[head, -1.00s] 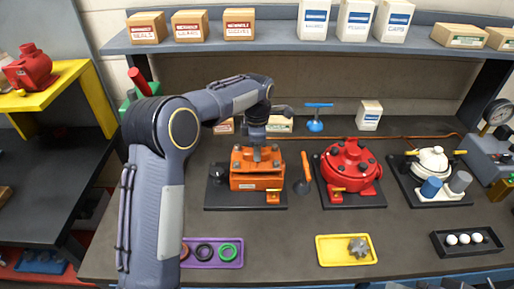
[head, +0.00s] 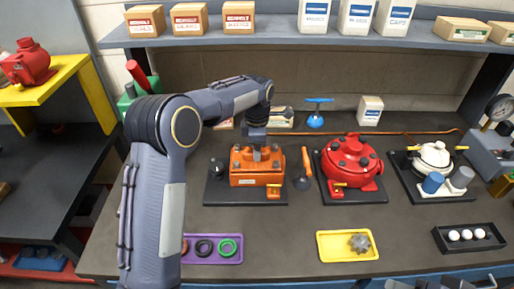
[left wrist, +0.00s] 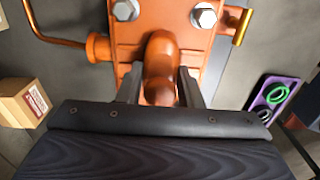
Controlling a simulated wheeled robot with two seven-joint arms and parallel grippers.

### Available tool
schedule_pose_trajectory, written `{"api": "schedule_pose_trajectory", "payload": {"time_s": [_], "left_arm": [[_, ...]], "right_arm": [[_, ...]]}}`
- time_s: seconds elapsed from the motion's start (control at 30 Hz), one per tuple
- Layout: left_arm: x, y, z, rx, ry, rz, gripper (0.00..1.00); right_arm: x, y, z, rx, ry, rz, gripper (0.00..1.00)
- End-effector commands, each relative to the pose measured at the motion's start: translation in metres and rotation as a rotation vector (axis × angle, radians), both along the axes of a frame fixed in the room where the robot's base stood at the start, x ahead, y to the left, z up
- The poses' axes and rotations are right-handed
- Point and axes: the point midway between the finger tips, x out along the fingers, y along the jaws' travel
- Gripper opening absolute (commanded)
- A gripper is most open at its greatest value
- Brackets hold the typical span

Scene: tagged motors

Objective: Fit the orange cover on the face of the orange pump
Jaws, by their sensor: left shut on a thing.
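The orange pump (head: 244,180) stands on a dark base plate in the middle of the bench. My left gripper (head: 257,152) points down over its top. In the left wrist view the gripper (left wrist: 160,92) is shut on a rounded orange handle (left wrist: 160,60). The handle rises from an orange plate, which looks like the orange cover (left wrist: 185,12), with silver bolt heads near its corners. The cover lies over the pump; I cannot tell whether it sits flush.
A white pump (head: 434,158) stands further right. A purple tray (head: 222,258) with rings, a yellow tray (head: 330,257) and a black tray (head: 468,248) lie in front.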

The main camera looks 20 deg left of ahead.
Motion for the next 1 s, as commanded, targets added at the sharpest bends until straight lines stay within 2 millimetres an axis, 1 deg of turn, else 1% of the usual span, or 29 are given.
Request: {"api": "schedule_pose_trajectory", "payload": {"time_s": [0.4,0.43,0.6,0.87,1.0], "left_arm": [[0.0007,-0.0003,-0.0066,-0.001,-0.004,0.000,0.00],[0.0007,-0.0004,-0.0062,-0.001,-0.004,0.000,0.35],[0.0005,-0.0003,-0.0067,-0.001,-0.003,0.000,0.57],[-0.0006,-0.0001,-0.0095,0.000,0.003,0.000,0.58],[-0.0003,-0.0001,-0.0032,0.000,0.001,0.000,0.58]], "right_arm": [[0.0000,0.0000,-0.0051,0.000,0.000,0.000,0.49],[0.0000,0.0000,-0.0047,0.000,0.000,0.000,0.49],[0.0000,0.0000,-0.0046,0.000,0.000,0.000,0.49],[0.0000,0.0000,-0.0048,0.000,0.000,0.000,0.49],[0.0000,0.0000,0.0001,0.000,0.000,0.000,0.49]]}}
